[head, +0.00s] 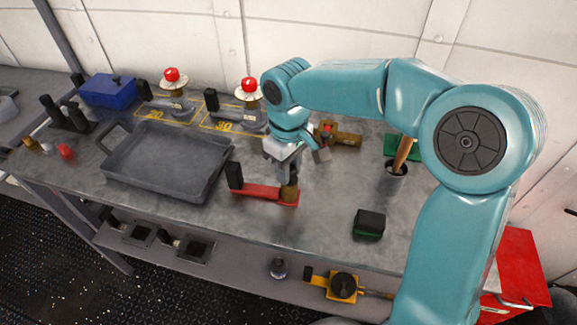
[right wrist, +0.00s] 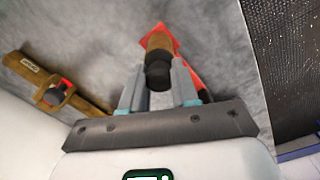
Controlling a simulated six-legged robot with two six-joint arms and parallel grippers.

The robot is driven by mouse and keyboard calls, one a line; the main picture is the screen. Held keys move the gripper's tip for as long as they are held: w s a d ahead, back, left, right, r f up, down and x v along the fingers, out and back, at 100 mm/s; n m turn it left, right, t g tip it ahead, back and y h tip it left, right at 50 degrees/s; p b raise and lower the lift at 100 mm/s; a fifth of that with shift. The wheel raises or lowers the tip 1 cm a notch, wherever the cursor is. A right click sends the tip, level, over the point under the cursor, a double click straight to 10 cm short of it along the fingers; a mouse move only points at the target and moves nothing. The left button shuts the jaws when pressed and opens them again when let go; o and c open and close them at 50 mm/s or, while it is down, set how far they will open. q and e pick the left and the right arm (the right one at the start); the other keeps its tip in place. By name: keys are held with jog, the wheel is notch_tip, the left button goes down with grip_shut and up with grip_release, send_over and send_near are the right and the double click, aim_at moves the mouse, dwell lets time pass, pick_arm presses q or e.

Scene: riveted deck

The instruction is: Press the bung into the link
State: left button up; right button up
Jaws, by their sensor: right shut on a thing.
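The link is a flat red bar (head: 258,190) with an upright black handle at its left end, lying on the grey bench. Its red surface also shows beyond the bung in the right wrist view (right wrist: 164,34). The bung, brown with a black top (right wrist: 158,62), stands upright at the link's right end; its brown side shows in the head view (head: 290,194). My right gripper (head: 289,178) points down and is shut on the bung, with a finger on either side. How deep the bung sits in the link is hidden. My left gripper is not in view.
A grey tray (head: 112,181) lies left of the link. A brown holder (head: 346,139) stands behind, right of my gripper. A black-and-green block (head: 369,224) and a cup with a wooden handle (head: 396,171) are to the right. Red-knobbed fittings (head: 173,102) stand at the back.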

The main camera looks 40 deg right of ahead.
jog(key=o, duration=1)
jog(key=shift+c, duration=0.2)
notch_tip(320, 180, up, 16)
jog(key=p, duration=0.2)
jog(key=shift+p, duration=0.3)
jog(key=shift+s, duration=0.1)
